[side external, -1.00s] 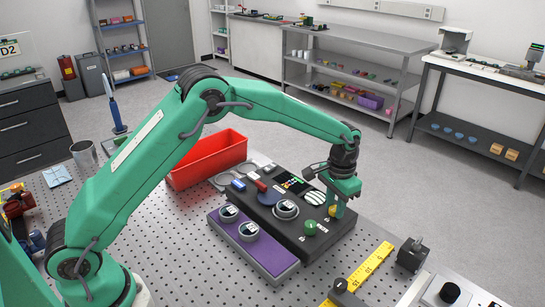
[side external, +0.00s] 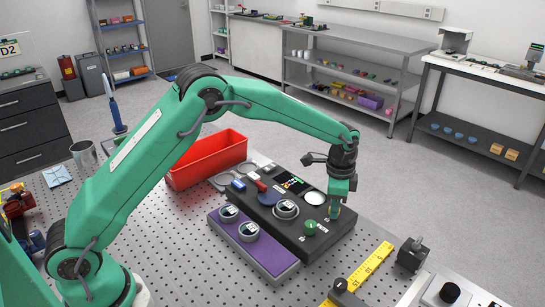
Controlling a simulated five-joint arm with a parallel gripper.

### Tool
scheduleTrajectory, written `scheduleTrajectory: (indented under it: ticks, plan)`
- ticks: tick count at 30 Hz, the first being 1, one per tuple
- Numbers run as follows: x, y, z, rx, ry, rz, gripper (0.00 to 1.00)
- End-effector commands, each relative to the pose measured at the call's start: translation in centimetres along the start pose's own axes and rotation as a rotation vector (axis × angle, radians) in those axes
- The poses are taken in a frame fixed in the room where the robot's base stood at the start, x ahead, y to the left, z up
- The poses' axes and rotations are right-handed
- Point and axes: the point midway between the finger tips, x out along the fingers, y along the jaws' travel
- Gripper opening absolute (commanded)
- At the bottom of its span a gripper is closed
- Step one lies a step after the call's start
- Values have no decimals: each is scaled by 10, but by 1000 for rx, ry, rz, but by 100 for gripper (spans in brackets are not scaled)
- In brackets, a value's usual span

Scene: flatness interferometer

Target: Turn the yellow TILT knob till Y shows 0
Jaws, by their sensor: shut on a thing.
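The black interferometer box (side external: 290,228) stands on the perforated table. My gripper (side external: 334,211) points down at its right end and is shut on the yellow TILT knob (side external: 334,213), which the fingers mostly hide. A green knob (side external: 309,228) sits just left of and in front of it. The small dark display (side external: 292,184) shows coloured marks, too small to read a Y value. The round fringe window (side external: 315,198) looks plain white, with no clear stripes.
A purple tray (side external: 262,262) with round pieces lies along the front of the box. A red bin (side external: 207,160) stands behind left. A yellow ruler (side external: 362,272) and a black block (side external: 412,254) lie to the right.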

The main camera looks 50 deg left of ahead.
Motion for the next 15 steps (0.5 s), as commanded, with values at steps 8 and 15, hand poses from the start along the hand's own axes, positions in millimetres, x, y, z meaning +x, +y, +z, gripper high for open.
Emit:
scheduleTrajectory:
  ticks: [8,15]
  plan:
    - [-2,2,-3,68,4,-4,4]
    - [-2,2,-3,71,4,-4,4]
